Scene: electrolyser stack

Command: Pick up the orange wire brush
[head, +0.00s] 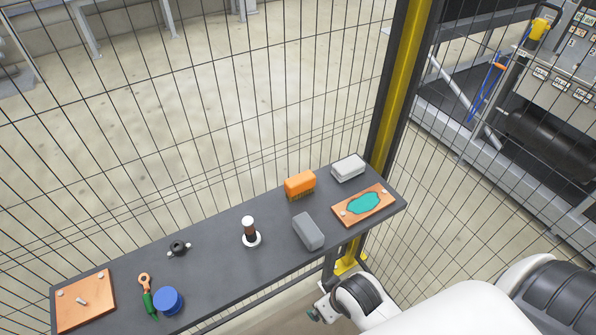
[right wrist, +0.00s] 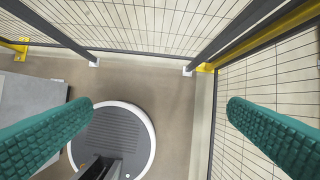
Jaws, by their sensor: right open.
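The orange wire brush (head: 300,183) lies on the dark narrow shelf (head: 205,262) in the head view, with an orange block top and bristles facing down. It is between a white-grey block and a grey block, apart from both. My right gripper shows in the right wrist view (right wrist: 160,104) with its two teal fingers wide apart and nothing between them. In the head view my right arm is at the lower right, off the shelf's front edge and below the brush; its fingers are mostly hidden there. The brush is not in the right wrist view. My left gripper is not in view.
Around the brush are a white-grey block (head: 348,167), a grey block (head: 308,231) and a copper plate with a teal patch (head: 350,213). A white-and-brown upright piece (head: 249,231) stands to the left. A mesh fence (head: 200,130) and yellow post (head: 402,75) rise behind the shelf.

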